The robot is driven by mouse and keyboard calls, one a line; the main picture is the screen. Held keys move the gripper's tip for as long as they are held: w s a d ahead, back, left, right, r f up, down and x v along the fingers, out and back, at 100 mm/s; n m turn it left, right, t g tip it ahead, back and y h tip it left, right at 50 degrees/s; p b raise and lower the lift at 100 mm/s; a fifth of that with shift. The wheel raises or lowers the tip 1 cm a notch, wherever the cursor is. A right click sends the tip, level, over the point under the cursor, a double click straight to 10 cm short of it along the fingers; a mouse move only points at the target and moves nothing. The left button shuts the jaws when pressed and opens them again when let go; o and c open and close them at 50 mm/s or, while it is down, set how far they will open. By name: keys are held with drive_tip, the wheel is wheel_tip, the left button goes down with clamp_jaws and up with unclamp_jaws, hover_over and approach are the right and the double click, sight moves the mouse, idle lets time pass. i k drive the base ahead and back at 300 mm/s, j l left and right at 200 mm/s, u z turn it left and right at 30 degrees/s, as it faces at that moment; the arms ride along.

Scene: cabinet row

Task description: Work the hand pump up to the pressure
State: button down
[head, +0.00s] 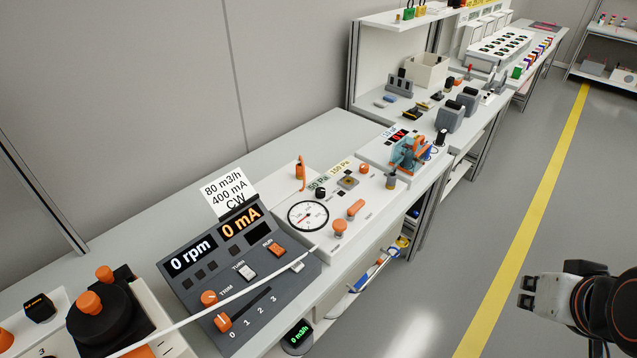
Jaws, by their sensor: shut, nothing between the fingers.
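A white panel (324,253) on the bench carries a round dial gauge (308,216) with a red needle. Beside the gauge are an orange mushroom knob (340,227), an orange lever (356,207) and an upright orange handle (300,173). I cannot tell which of these is the hand pump. The gauge's exact reading is too small to tell. My gripper (527,293) is shut and empty, over the floor at the lower right, well apart from the panel.
A grey console (235,270) showing 0 rpm and 0 mA stands left of the panel. A pale cable or rod (226,304) crosses in front of it. A blue and orange device (408,152) sits to the right. The floor along the yellow line (520,235) is clear.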

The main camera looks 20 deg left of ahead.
sight(340, 225)
drive_tip(key=k+j+u, duration=0.15)
drive_tip(key=j, duration=0.45)
drive_tip(key=j+u, duration=0.1)
drive_tip(key=j, duration=0.55)
drive_tip(key=k+j+u, duration=0.15)
drive_tip(key=j, duration=0.5)
